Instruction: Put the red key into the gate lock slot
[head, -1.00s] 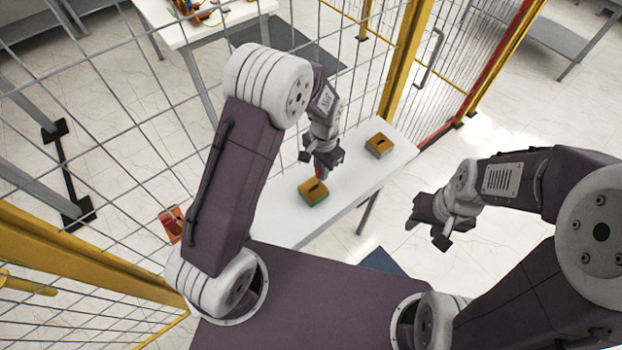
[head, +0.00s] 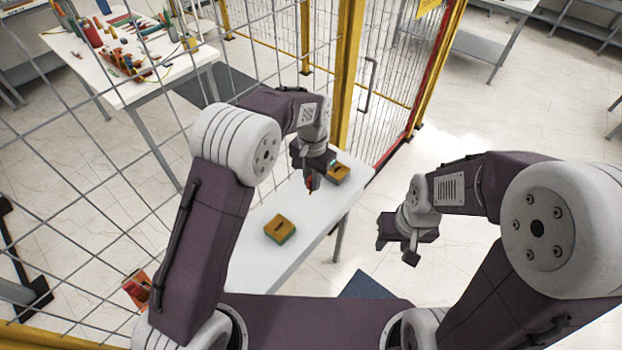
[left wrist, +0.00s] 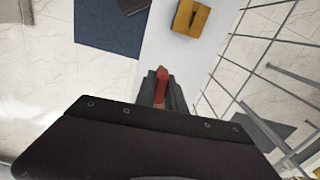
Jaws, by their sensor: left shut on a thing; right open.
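The red key (left wrist: 161,85) is between the fingers of my left gripper (left wrist: 160,98), which is shut on it; it sticks out past the fingertips. In the head view my left gripper (head: 311,180) is above the white table with the key (head: 309,186) below it. A yellow-and-green block (head: 280,229) with a dark slot on top sits on the near part of the table, apart from the gripper. A second yellow block (head: 340,175) at the far end is partly hidden behind the gripper. My right gripper (head: 396,248) is open and empty, right of the table.
A yellow-framed mesh fence (head: 346,75) with a gate stands behind the white table (head: 240,270). A red-orange box (head: 137,288) is at the lower left by the fence. A tool-covered table (head: 125,95) stands beyond the mesh. A dark blue mat (head: 365,285) lies on the floor.

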